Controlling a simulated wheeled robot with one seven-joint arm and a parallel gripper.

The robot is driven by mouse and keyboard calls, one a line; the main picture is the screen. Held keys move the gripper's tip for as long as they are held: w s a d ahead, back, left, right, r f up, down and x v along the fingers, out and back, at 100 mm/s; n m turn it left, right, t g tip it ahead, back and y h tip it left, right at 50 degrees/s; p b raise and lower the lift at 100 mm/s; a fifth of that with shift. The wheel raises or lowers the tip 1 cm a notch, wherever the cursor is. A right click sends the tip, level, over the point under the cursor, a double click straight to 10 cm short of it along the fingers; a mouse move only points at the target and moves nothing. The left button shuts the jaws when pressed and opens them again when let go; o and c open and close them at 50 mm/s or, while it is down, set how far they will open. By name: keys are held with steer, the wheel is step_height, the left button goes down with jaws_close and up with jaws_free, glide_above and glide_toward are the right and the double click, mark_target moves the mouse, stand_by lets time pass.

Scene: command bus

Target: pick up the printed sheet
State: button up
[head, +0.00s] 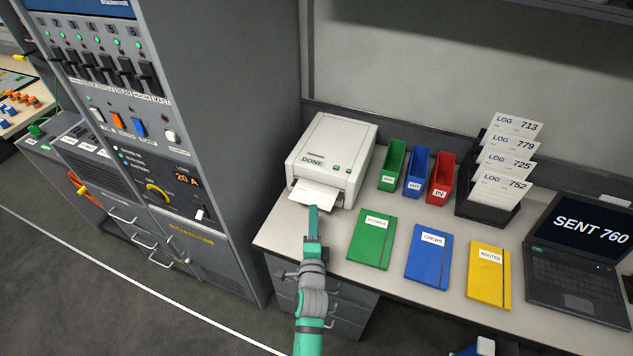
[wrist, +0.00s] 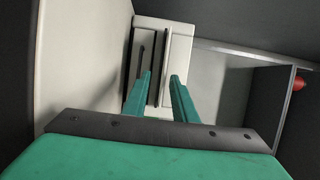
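The printed sheet (head: 316,192) is white and sticks out of the front slot of the white printer (head: 330,158), which reads DONE, in the head view. My green gripper (head: 313,210) is just in front of the sheet's outer edge, its tips overlapping that edge in the picture; I cannot tell whether they touch. In the wrist view my gripper (wrist: 162,74) has its two fingers apart, so it is open, and points at the printer front (wrist: 178,45). The sheet is hard to make out there.
The desk (head: 293,235) also holds green, blue and red bins (head: 414,172), a rack of log cards (head: 487,206), green, blue and yellow notebooks (head: 428,252) and a laptop (head: 580,255). A tall grey console (head: 225,130) stands close on the left.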

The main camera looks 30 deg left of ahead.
mark_target(319, 203)
steer(key=w, duration=0.4)
steer(key=shift+w+a+r, duration=0.15)
steer(key=shift+a+r, duration=0.2)
steer(key=shift+a, duration=0.05)
steer(key=shift+w+a, duration=0.25)
steer(key=shift+a, duration=0.1)
jaws_close()
steer(key=shift+w, duration=0.15)
